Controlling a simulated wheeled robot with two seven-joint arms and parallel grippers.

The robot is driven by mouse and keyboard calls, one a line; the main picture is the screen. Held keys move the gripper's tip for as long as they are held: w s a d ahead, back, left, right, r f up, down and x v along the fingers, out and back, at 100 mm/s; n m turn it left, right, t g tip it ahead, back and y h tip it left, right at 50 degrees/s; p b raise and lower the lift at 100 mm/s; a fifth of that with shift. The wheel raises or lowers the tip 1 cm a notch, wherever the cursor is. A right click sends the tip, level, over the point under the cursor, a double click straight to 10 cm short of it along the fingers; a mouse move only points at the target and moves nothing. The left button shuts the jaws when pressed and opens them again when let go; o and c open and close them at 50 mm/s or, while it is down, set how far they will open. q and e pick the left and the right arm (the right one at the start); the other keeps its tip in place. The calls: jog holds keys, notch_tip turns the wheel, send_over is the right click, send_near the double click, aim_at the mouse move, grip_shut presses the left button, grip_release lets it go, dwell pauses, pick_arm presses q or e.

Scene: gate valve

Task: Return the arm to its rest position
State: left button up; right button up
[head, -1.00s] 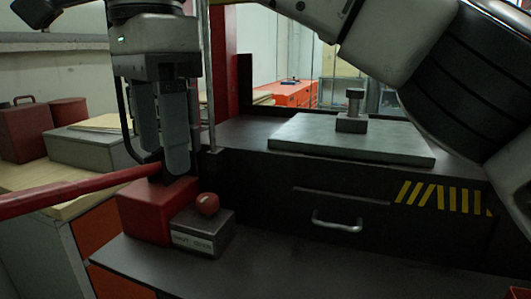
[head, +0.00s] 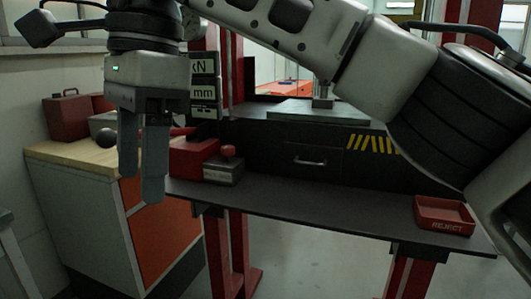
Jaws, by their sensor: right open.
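My right arm comes in from the right across the top of the head view. Its right gripper (head: 141,188) hangs at the left, fingers pointing down, open and empty. Behind it a red lever (head: 182,131) leaves a red block (head: 190,158) on the bench. A black ball knob (head: 105,137) shows on the other side of the fingers, which hide the stretch between. The gripper appears nearer to me than the lever and apart from it. My left gripper is not in view.
A box with a red button (head: 228,152) stands beside the red block. The dark bench (head: 330,200) carries a red REJECT tray (head: 444,215) at right and a grey plate (head: 330,112) on its raised back part. A wooden-topped cabinet (head: 75,158) stands left. Open floor shows below.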

jog(key=s+a+f+m+g+y, duration=0.2)
jog(key=s+a+f+g+y, duration=0.3)
jog(key=g+y, duration=0.3)
jog(key=w+d+f+m+t+y, duration=0.2)
jog(key=w+d+m+t+y, duration=0.2)
jog(key=w+m+t+y, duration=0.7)
jog(key=w+d+f+m+t+y, duration=0.2)
jog(key=d+m+t+y, duration=0.3)
jog(key=m, duration=1.3)
jog(key=w+d+f+m+t+h, duration=0.3)
jog(key=d+f+m+t+h, duration=0.3)
jog(key=f+m+t+h, duration=0.55)
jog(key=s+d+f+m+g+h, duration=0.1)
jog(key=s+d+f+m+h, duration=0.1)
jog(key=d+f+m+h, duration=0.35)
jog(key=s+d+f+m+h, duration=0.2)
jog(key=d+f+m, duration=0.2)
jog(key=f+m, duration=0.4)
jog(key=s+d+f+m+g+h, duration=0.1)
jog(key=s+d+f+m+g, duration=0.1)
jog(key=s+f, duration=0.4)
jog(key=s+d+f+m+g+h, duration=0.2)
jog(key=s+d+f+g, duration=0.2)
jog(key=s+f, duration=0.3)
jog(key=shift+s+d+f, duration=0.25)
jog(key=shift+d+f, duration=0.3)
jog(key=shift+d, duration=0.2)
